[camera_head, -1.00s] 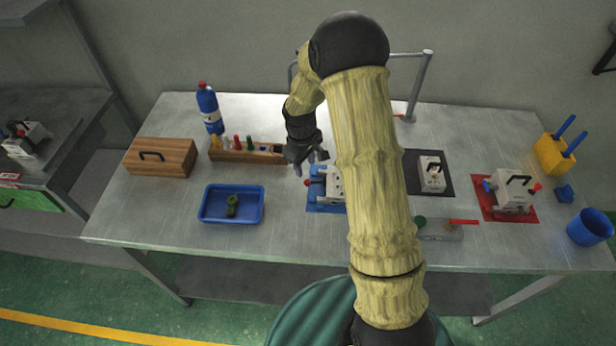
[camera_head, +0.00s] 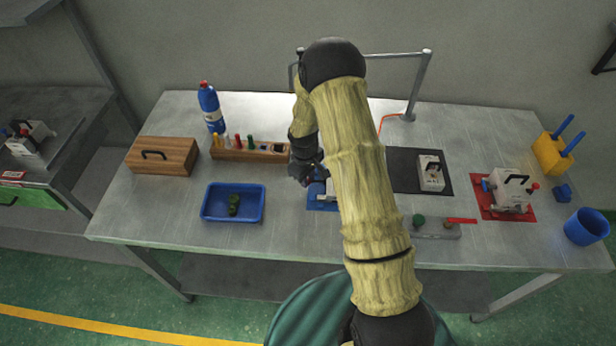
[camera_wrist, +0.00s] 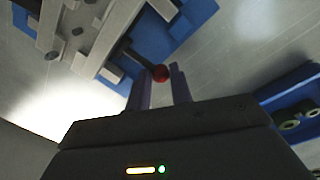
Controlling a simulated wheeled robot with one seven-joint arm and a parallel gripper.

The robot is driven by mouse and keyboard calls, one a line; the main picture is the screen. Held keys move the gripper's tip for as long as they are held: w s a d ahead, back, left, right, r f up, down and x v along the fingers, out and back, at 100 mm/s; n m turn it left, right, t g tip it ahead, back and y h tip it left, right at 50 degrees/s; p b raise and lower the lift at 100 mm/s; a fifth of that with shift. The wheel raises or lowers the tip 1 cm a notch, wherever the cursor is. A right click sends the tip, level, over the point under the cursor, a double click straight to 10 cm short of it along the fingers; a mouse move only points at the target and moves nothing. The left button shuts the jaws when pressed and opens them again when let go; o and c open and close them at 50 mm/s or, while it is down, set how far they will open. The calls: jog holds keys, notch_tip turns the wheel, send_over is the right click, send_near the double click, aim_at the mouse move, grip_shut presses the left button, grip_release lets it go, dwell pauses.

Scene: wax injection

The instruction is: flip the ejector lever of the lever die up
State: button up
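The lever die is a pale metal block on a blue mat. In the head view my arm hides most of it, and only a bit of the mat (camera_head: 317,204) and block shows. In the wrist view the die (camera_wrist: 90,30) fills the upper left, with a dark lever ending in a red ball knob (camera_wrist: 160,73). My gripper (camera_wrist: 160,82) is open, its two fingers apart with the red knob between or just beyond their tips; contact cannot be told. In the head view my gripper (camera_head: 308,178) is at the die's left side.
A blue tray (camera_head: 205,215) with green pieces lies left of the die. A wooden rack (camera_head: 225,154) with coloured items stands behind it. To the right are a black mat (camera_head: 401,180) with a block and another die (camera_head: 512,188) on a red mat.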

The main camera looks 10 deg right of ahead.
grip_shut()
jog(key=shift+s+r, duration=0.1)
jog(key=shift+s+d+r+t+y+p, duration=0.1)
jog(key=shift+d+r+t+y+p, duration=0.15)
jog(key=shift+y, duration=0.5)
jog(key=shift+s+d+r+t+y+p, duration=0.15)
jog(key=shift+r+y+p, duration=0.1)
jog(key=shift+y, duration=0.5)
jog(key=shift+s+d+r+t+y, duration=0.1)
jog(key=shift+r+t+y, duration=0.1)
jog(key=shift+y, duration=0.45)
jog(key=shift+d+r+t+y, duration=0.1)
jog(key=shift+r+t+y, duration=0.1)
jog(key=shift+y, duration=0.45)
jog(key=o, duration=0.5)
grip_release()
jog(key=shift+r, duration=0.15)
jog(key=shift+w, duration=0.2)
